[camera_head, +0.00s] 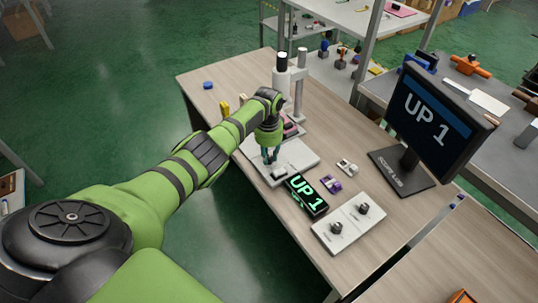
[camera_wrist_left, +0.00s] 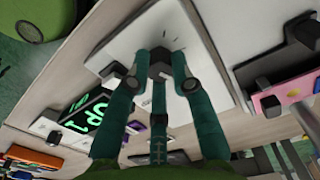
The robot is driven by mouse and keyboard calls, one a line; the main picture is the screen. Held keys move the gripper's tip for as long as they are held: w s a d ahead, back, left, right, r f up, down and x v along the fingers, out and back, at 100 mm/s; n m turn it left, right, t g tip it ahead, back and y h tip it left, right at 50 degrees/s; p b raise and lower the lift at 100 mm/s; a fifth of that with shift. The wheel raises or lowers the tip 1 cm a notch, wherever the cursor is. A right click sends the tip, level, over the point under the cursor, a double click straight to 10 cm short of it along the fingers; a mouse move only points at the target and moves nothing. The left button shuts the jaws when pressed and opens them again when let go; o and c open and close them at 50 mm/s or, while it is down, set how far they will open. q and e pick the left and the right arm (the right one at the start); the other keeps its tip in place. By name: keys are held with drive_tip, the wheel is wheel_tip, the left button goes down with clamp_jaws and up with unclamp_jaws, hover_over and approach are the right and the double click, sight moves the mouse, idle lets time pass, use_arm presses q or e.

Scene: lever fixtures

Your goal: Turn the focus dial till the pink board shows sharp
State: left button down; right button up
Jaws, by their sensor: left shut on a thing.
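My left gripper (camera_head: 269,158) reaches down over the pale base plate (camera_head: 304,156) of the microscope stand. In the left wrist view, my left gripper (camera_wrist_left: 166,82) is shut on a dark knob, the focus dial (camera_wrist_left: 159,60), with small marks on the plate around it. The fingers hide part of the dial. The pink board (camera_wrist_left: 282,97) lies at the right of the wrist view; in the head view it is partly hidden behind my wrist (camera_head: 291,130). The monitor (camera_head: 428,115) reads "UP 1", with no picture of the board. My right gripper is not in view.
A small black display (camera_head: 306,196) reads "UP 1" in green beside the base plate. A white panel with two dark knobs (camera_head: 346,230) sits nearer. A purple part (camera_head: 331,184) and a pale part (camera_head: 346,167) lie between. The scope column (camera_head: 300,85) stands behind my wrist.

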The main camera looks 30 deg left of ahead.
use_arm(q)
drive_tip(key=m, duration=0.4)
drive_tip(key=shift+s+a+f+b, duration=0.15)
drive_tip(key=shift+s+f+b, duration=0.15)
drive_tip(key=shift+s, duration=0.05)
drive_tip(key=shift+a+r+m, duration=0.1)
drive_tip(key=shift+a+m, duration=0.05)
drive_tip(key=shift+m, duration=1.35)
drive_tip(key=c, duration=1.1)
unclamp_jaws()
drive_tip(key=shift+a+r, duration=0.1)
drive_tip(key=shift+w, duration=0.15)
drive_tip(key=shift+w+r, duration=0.1)
drive_tip(key=shift+r, duration=0.15)
wheel_tip(320, 180, up, 12)
drive_tip(key=shift+f, duration=0.2)
